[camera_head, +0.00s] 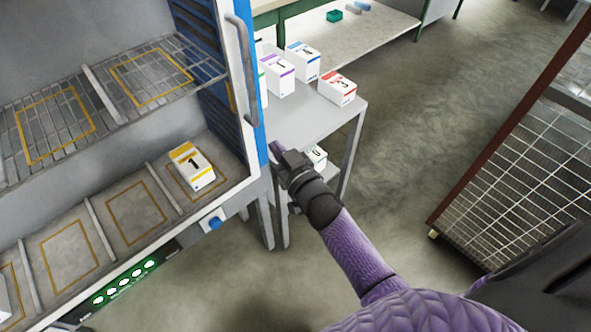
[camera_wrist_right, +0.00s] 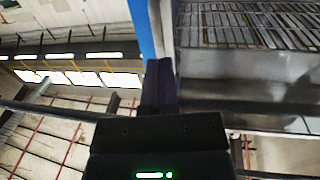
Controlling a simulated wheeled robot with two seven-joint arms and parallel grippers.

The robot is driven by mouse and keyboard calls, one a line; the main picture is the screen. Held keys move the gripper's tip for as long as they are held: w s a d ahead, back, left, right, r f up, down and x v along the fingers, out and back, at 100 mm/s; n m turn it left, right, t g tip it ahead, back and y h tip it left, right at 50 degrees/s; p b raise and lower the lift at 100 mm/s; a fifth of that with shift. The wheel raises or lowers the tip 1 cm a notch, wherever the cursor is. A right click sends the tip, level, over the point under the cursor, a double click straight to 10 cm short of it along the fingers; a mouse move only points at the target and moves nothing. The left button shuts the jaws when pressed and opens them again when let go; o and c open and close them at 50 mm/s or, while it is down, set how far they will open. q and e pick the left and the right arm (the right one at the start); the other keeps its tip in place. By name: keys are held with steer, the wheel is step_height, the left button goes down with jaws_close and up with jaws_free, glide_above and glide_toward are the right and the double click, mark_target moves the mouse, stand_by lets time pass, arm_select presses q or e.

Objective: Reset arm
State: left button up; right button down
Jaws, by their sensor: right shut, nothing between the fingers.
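My right arm, with a purple forearm, comes in from the lower right in the head view. My right gripper (camera_head: 277,150) is beside the blue door edge of the cabinet, in front of the small grey table. It is shut and empty. In the right wrist view the fingers (camera_wrist_right: 160,82) are together, below the blue and grey door edge. My left gripper is not in view.
The open cabinet has a wire shelf (camera_head: 125,92) and a lower shelf with yellow outlines (camera_head: 70,256), bearing a yellow-marked box (camera_head: 191,167). Several white boxes stand on the grey table (camera_head: 300,122). A wire rack (camera_head: 520,170) stands right. Floor between is clear.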

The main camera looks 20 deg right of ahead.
steer(key=s, duration=0.6)
steer(key=s+f+g+h+b, duration=0.15)
steer(key=s+f+g, duration=0.4)
steer(key=f, duration=0.75)
steer(key=s+f+g+b, duration=0.25)
steer(key=s+f, duration=0.55)
steer(key=f, duration=0.5)
arm_select(q)
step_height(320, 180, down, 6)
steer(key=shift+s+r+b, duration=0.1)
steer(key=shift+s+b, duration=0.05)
steer(key=shift+b, duration=0.95)
arm_select(e)
steer(key=s+f+g, duration=0.3)
steer(key=s+f, duration=0.1)
steer(key=s, duration=0.3)
steer(key=s+d+f+g, duration=0.1)
steer(key=s+f+g, duration=0.2)
steer(key=s, duration=0.5)
steer(key=s+d+f+n+g, duration=0.1)
steer(key=s+f+g, duration=0.2)
steer(key=s, duration=0.4)
steer(key=shift+s+d+f+h, duration=0.3)
steer(key=shift+f+h, duration=0.15)
steer(key=shift+f, duration=0.45)
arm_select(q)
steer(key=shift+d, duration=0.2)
arm_select(e)
steer(key=shift+w, duration=0.1)
